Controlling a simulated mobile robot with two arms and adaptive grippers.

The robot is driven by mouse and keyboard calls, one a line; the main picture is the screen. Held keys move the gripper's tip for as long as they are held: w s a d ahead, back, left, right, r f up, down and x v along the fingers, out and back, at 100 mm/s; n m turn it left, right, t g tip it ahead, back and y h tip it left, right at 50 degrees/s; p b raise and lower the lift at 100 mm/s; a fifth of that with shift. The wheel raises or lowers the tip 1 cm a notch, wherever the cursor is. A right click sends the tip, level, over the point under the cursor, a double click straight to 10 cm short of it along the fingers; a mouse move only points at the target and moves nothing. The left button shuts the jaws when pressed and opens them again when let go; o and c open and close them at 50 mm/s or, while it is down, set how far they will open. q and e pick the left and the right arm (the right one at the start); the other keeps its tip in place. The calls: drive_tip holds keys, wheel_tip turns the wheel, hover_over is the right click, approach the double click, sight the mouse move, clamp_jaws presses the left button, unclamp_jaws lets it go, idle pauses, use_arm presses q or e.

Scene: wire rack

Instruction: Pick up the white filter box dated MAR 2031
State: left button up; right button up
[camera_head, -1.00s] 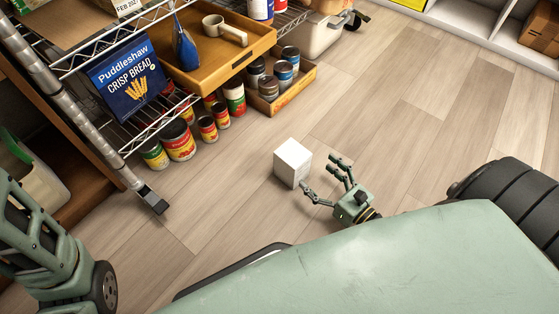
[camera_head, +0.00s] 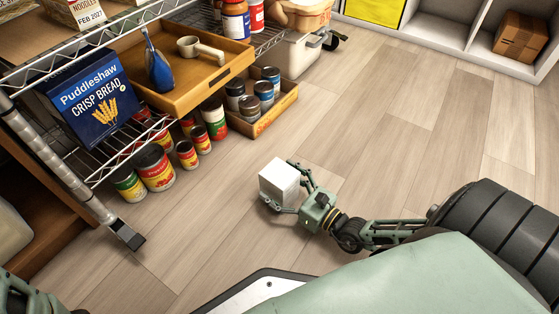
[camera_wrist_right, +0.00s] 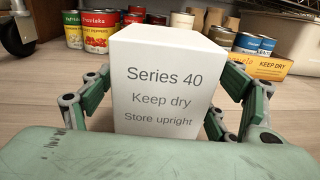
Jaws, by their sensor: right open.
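A white box (camera_head: 277,180) stands upright on the wood floor in front of the rack. In the right wrist view the white box (camera_wrist_right: 165,90) shows the words "Series 40", "Keep dry" and "Store upright"; no date shows on the faces in view. My right gripper (camera_head: 290,188) is open around the box, with one finger on each side of it. In the right wrist view its fingers (camera_wrist_right: 165,100) stand left and right of the box, with small gaps visible. My left gripper is not in view; only a bit of my left arm shows at the bottom left.
The wire rack's post and caster (camera_head: 128,236) stand at left. Several cans (camera_head: 155,167) sit on the floor under the shelf, beside a wooden crate of cans (camera_head: 275,112). A wooden tray (camera_head: 205,83) sits above. The floor to the right is clear.

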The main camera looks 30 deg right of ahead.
drive_tip(key=c, duration=1.3)
drive_tip(key=shift+c, duration=0.5)
drive_tip(key=shift+r, duration=0.15)
